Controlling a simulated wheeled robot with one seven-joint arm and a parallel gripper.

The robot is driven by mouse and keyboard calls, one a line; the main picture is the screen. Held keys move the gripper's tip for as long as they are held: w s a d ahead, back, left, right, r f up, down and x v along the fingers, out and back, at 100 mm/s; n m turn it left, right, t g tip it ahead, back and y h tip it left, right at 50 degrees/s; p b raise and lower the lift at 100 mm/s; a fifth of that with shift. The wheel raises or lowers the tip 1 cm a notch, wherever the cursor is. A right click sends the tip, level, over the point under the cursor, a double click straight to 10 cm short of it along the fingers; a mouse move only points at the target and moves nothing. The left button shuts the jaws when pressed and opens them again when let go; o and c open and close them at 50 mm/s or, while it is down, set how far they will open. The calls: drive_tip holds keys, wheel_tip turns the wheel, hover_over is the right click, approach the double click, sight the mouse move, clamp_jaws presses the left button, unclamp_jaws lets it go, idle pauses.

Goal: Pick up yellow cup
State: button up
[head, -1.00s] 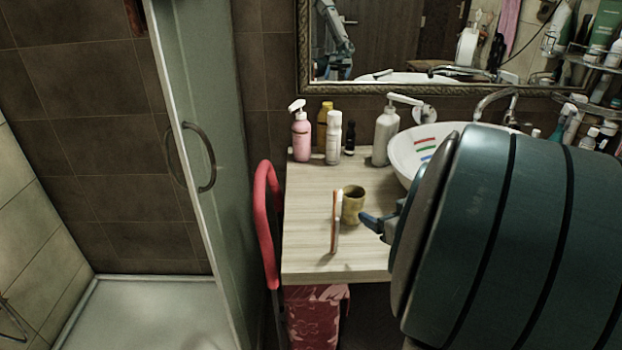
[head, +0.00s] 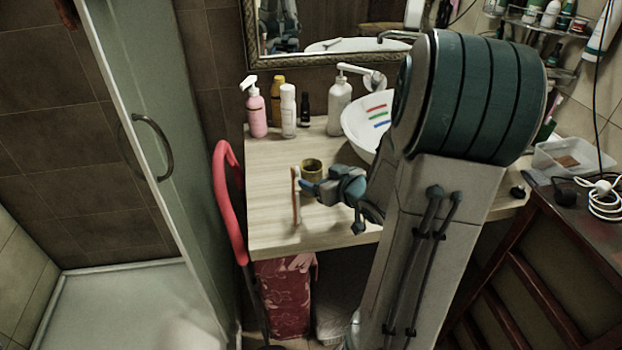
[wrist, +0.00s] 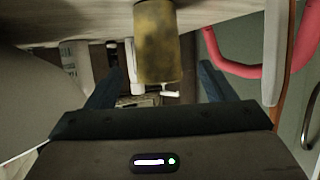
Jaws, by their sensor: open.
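The yellow cup (head: 312,168) stands on the wooden counter (head: 270,215). It is a mottled olive-yellow cup, partly hidden by my gripper in the head view. My gripper (head: 306,186) is at counter level, just in front of the cup. In the wrist view the cup (wrist: 158,42) appears at the top middle, ahead of and between the two open fingers (wrist: 155,88). The fingers look apart from the cup, and nothing is held.
An upright toothbrush-like stick (head: 296,195) stands close beside the cup. Several bottles, including a pink pump bottle (head: 256,108), stand at the back. A white basin (head: 362,125) is on the right. A red curved rail (head: 222,185) borders the counter's left edge.

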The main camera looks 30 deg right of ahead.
drive_tip(key=shift+x, duration=2.75)
drive_tip(key=shift+w+d+r, duration=0.1)
drive_tip(key=c, duration=1.1)
